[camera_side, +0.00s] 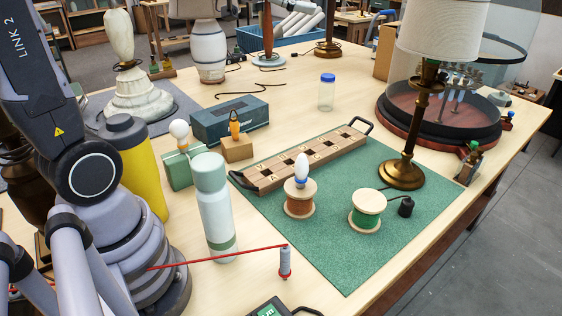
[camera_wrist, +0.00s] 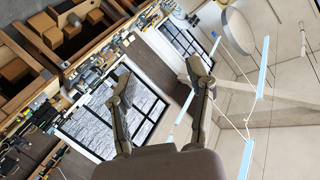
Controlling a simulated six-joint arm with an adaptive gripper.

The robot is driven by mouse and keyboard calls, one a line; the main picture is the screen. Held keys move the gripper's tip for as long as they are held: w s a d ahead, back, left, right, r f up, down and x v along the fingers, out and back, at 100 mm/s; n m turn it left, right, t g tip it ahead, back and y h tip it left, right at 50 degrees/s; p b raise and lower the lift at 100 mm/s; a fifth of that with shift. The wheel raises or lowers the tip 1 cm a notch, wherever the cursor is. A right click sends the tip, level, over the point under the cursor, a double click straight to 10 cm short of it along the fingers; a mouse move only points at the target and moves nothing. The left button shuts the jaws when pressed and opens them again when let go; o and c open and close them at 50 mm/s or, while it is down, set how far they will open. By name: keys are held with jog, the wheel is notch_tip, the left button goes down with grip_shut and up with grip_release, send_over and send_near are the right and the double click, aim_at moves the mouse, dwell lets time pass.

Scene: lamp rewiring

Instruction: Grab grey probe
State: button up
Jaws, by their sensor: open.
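The grey probe (camera_side: 285,262) is a short grey cylinder with red near its ends. It stands roughly upright at the front of the table in the side view, left of the green mat. A red lead runs from its top leftward toward my arm's base. My gripper (camera_wrist: 160,80) shows in the wrist view with its two fingers apart and nothing between them. It points toward windows, shelves and ceiling lights, away from the tabletop. The gripper is outside the side view, and the probe is outside the wrist view.
A pale green bottle (camera_side: 215,208) stands left of the probe, and a meter (camera_side: 268,309) lies in front of it. The green mat (camera_side: 345,270) holds spools, a wooden strip (camera_side: 310,158) and a brass lamp (camera_side: 405,165). A yellow container (camera_side: 145,175) stands beside my arm.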

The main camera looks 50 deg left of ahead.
aim_at(282, 245)
jog(key=s+d+f+m+g+h, duration=0.2)
jog(key=s+f+m+g+h, duration=0.1)
jog(key=s+g+h, duration=0.3)
jog(key=s+d+f+m+g+h, duration=0.2)
jog(key=s+f+m+g+h, duration=0.15)
jog(key=s+g, duration=0.35)
notch_tip(282, 245, down, 35)
jog(key=shift+n+g+h, duration=0.25)
jog(key=shift+g+h, duration=0.05)
jog(key=shift+h, duration=0.05)
jog(key=d, duration=0.8)
jog(key=shift+w+f, duration=0.2)
jog(key=shift+f, duration=0.05)
jog(key=shift+a, duration=0.1)
grip_shut()
